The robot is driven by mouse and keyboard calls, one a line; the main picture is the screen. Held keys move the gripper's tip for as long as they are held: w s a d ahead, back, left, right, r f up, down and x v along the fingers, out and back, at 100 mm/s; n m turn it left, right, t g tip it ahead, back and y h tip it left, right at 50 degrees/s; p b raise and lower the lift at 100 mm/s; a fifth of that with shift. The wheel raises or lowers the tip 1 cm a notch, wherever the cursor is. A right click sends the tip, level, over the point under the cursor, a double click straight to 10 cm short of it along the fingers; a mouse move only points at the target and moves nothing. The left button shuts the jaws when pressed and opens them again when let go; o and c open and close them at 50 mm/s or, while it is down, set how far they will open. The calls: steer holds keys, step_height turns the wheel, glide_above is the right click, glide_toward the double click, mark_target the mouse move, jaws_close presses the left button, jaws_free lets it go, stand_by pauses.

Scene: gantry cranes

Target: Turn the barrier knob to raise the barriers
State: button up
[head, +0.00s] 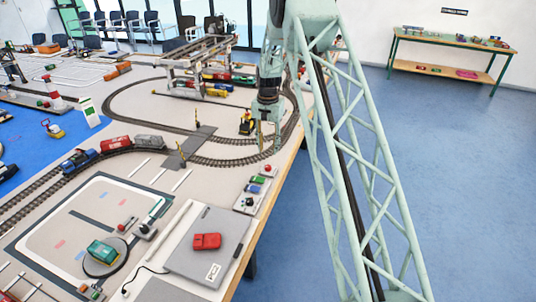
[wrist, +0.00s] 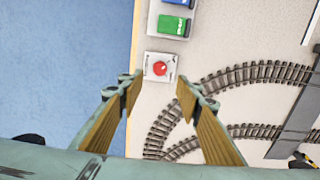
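My gripper (wrist: 158,88) is open and empty in the wrist view, its two fingers apart on either side of a white box. That box carries a round red button (wrist: 160,68), which lies just beyond the fingertips. In the head view my gripper (head: 268,145) hangs above the table's right edge, near the red button (head: 268,168). A white box with a small dark knob (head: 248,201) stands at the near end of the same row; its label is too small to read. The level crossing (head: 188,147) has small posts beside it; the barriers' position is too small to tell.
A green switch (wrist: 173,24) and a blue switch (wrist: 177,2) sit beside the red button. Curved track (wrist: 165,125) runs close by. A grey laptop-like panel (head: 210,245) with a red block (head: 207,241) lies nearer. Blue floor (head: 460,180) is right of the table.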

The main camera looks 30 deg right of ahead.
steer(key=shift+r, duration=0.85)
steer(key=s+a+r+n+t, duration=0.1)
steer(key=s+a+r, duration=0.35)
steer(key=r, duration=0.55)
steer(key=s+a+r+n, duration=0.1)
steer(key=s+a+r, duration=0.35)
steer(key=r, duration=0.55)
steer(key=s+a+r+n+t+b, duration=0.1)
steer(key=s+a+r, duration=0.3)
steer(key=s+r, duration=0.35)
steer(key=s+a+r+n, duration=0.2)
steer(key=s+a+r, duration=0.1)
steer(key=s+r, duration=0.4)
steer(key=s+a+r+n+t+b, duration=0.1)
steer(key=s+a+r, duration=0.2)
steer(key=s, duration=0.7)
steer(key=s+a+r+n, duration=0.1)
steer(key=s+a+r, duration=0.15)
steer(key=s, duration=0.75)
steer(key=s+a+f+n, duration=0.1)
steer(key=s+a, duration=0.1)
steer(key=s, duration=0.7)
steer(key=s+a+f+n+t, duration=0.1)
steer(key=s+a+f, duration=0.1)
steer(key=s, duration=0.7)
steer(key=shift+s+f+b, duration=0.2)
steer(key=shift+s+b, duration=0.2)
steer(key=shift+b, duration=0.05)
